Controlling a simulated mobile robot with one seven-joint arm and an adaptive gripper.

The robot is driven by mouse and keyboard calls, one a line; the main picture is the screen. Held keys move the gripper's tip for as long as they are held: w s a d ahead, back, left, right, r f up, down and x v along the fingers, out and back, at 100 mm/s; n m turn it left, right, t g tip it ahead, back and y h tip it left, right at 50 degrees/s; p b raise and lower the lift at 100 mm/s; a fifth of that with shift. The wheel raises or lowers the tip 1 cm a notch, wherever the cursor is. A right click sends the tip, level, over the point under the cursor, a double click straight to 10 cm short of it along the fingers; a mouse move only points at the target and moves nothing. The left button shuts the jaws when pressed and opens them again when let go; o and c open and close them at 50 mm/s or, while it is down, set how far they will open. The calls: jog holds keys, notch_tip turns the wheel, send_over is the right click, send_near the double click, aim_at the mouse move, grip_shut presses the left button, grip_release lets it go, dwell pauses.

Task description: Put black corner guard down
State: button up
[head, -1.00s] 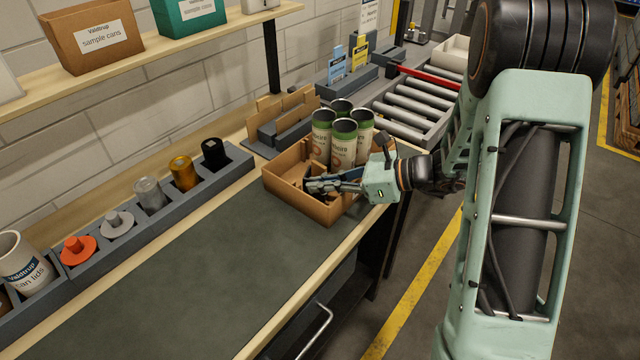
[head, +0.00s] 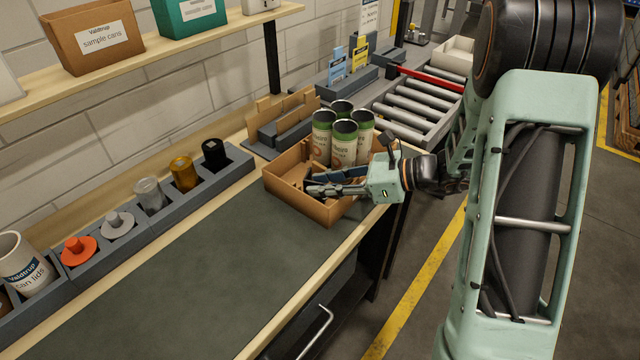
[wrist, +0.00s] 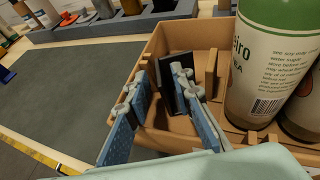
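The black corner guard (wrist: 179,68) stands inside the open cardboard box (head: 333,213). In the wrist view it is upright near the box's inner wall, partly hidden behind one finger. In the head view only a small dark part of it shows by the fingertips. My gripper (head: 312,184) reaches into the box from the right, low over its empty part. In the wrist view its two blue-padded fingers (wrist: 160,88) are apart, with a gap between them. The guard is beside the right-hand finger; I cannot tell whether they touch.
Several green-topped printed cans (head: 345,143) stand in the box's back part, close right of my fingers in the wrist view. A cardboard partition strip (wrist: 211,73) is near the guard. The dark mat (head: 190,270) left of the box is clear. A roller conveyor (head: 412,112) lies behind.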

jog(key=v, duration=1.1)
jog(key=shift+s+d, duration=0.1)
jog(key=shift+d, duration=0.05)
